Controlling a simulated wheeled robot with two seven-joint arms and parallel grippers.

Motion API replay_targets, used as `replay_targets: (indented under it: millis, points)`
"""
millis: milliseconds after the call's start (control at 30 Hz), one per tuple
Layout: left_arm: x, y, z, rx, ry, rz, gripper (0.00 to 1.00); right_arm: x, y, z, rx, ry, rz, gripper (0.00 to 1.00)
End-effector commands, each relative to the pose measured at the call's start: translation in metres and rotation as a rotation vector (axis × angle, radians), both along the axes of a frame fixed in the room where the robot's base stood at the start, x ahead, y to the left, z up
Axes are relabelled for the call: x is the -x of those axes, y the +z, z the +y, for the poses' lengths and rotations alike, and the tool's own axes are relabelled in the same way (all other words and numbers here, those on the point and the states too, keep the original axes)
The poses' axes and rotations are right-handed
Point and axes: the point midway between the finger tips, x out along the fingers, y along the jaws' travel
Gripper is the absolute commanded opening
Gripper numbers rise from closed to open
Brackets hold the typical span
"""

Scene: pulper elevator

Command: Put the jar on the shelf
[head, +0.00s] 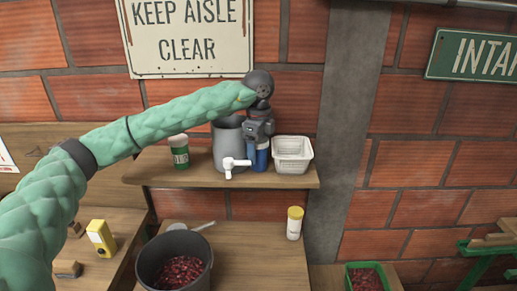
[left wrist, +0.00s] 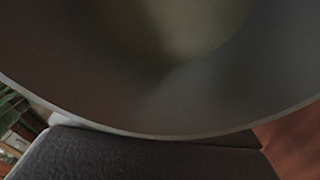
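Two lidded containers could be the jar. One is white with a yellow lid (head: 294,223) and stands upright on the lower table, right of the dark bucket. The other is green with a white lid (head: 180,151) and stands on the wooden shelf (head: 210,181). My left gripper (head: 260,145) points down over the shelf, between a grey vessel with a white tap (head: 226,150) and a white basket. A blue cylinder (head: 262,158) shows right below it; I cannot tell whether it is held. The fingertips are hidden in the left wrist view. My right gripper is not in view.
A white basket (head: 293,152) stands at the shelf's right end. Below, a dark bucket of red berries (head: 172,262) stands on the lower table. A grey rim (left wrist: 180,134) fills the left wrist view closely. A concrete post (head: 345,130) rises right of the shelf.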

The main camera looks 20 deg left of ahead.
Motion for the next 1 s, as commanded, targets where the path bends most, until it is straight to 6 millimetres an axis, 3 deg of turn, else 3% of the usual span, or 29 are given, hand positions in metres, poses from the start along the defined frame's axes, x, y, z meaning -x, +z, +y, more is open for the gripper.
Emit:
replay_targets:
  millis: [367,667,1000]
  points:
    - [0.000,0.004,0.000,0.000,0.000,0.000,0.74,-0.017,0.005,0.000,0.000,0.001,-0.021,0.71]
    - [-0.001,0.057,0.000,0.000,0.000,-0.002,0.74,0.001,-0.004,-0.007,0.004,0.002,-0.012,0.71]
    - [0.000,0.111,0.000,-0.001,0.000,-0.001,0.74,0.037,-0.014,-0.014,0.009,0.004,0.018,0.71]
